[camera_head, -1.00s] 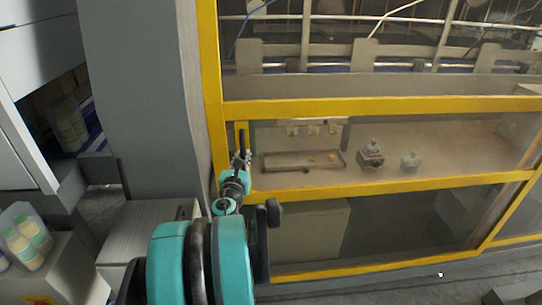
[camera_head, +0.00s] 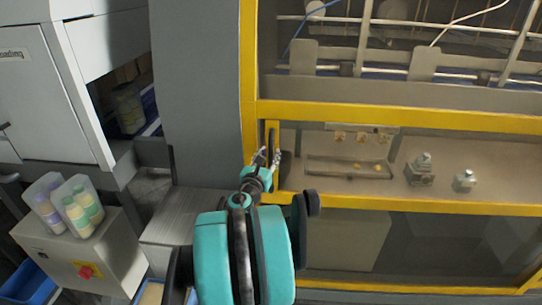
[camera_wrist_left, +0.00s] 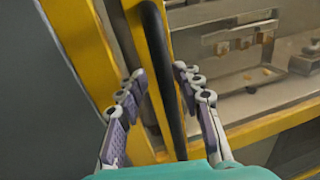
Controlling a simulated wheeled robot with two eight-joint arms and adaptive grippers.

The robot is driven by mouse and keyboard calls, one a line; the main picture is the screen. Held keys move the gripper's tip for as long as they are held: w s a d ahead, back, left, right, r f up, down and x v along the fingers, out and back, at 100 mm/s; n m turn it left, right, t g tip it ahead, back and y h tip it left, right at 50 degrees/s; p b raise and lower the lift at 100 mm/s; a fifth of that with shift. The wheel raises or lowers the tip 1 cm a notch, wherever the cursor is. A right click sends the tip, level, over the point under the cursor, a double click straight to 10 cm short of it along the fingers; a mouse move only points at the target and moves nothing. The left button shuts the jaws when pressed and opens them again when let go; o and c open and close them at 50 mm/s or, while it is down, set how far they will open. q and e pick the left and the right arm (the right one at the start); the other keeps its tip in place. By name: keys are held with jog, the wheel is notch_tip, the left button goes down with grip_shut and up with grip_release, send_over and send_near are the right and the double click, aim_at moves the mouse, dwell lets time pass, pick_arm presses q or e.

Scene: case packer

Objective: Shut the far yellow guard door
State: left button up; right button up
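The yellow guard door (camera_head: 395,197) has clear panels and stands at or close to the yellow frame post (camera_head: 249,70). I cannot tell whether it is fully flush. Its upright black handle (camera_wrist_left: 160,75) runs between the fingers of my left gripper (camera_wrist_left: 160,88) in the left wrist view. The fingers are spread, one on each side of the handle, with visible gaps. In the head view my left gripper (camera_head: 268,157) is at the door's left edge, its fingers apart. My right gripper is not in view.
A grey column (camera_head: 197,90) stands left of the frame. Further left are a white cabinet (camera_head: 52,100) and a box with a red switch, carrying clear bins of bottles (camera_head: 82,205). Small machine parts (camera_head: 421,170) sit behind the door's panel.

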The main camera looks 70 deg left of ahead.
pick_arm(q)
jog(key=v, duration=1.2)
dwell(0.5)
